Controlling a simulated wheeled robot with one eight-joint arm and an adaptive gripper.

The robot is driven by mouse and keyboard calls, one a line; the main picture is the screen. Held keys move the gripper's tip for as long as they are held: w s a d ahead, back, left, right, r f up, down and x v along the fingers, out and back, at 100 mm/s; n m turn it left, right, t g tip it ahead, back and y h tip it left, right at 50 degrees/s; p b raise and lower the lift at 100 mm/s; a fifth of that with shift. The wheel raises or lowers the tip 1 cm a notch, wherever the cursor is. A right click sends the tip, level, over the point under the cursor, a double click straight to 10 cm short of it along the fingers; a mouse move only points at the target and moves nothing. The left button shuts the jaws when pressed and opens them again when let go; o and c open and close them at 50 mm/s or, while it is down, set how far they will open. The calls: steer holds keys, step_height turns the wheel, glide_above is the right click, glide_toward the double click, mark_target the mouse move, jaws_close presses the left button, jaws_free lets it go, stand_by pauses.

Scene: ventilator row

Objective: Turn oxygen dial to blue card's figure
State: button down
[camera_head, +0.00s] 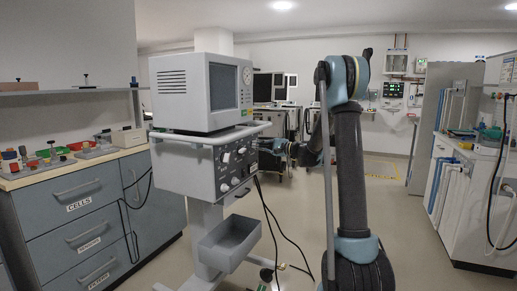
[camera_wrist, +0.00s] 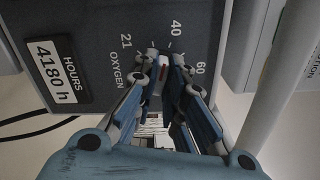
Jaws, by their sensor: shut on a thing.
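The ventilator (camera_head: 200,165) stands on a wheeled column with its knob panel facing right. In the wrist view, the oxygen dial (camera_wrist: 163,62) is a small pale knob with a red mark, beside the OXYGEN label and scale figures 21, 40 and 60. My gripper (camera_wrist: 164,60) is shut on the dial, one finger on each side. The fingers hide much of the knob, so I cannot tell its exact setting. In the head view, my gripper (camera_head: 268,158) is at the panel's right edge, its tips and the dial hard to make out. I cannot make out a blue card.
Other knobs (camera_head: 226,158) are left of my gripper. A grey bin (camera_head: 230,245) and hanging cables lie below. A drawer cabinet (camera_head: 80,225) stands left. Open floor lies behind my arm.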

steer(key=shift+f+m, duration=0.1)
steer(key=shift+m, duration=0.6)
steer(key=c, duration=1.7)
jaws_free()
steer(key=shift+w+f, duration=0.1)
steer(key=shift+o, duration=0.2)
steer(key=v, duration=1.2)
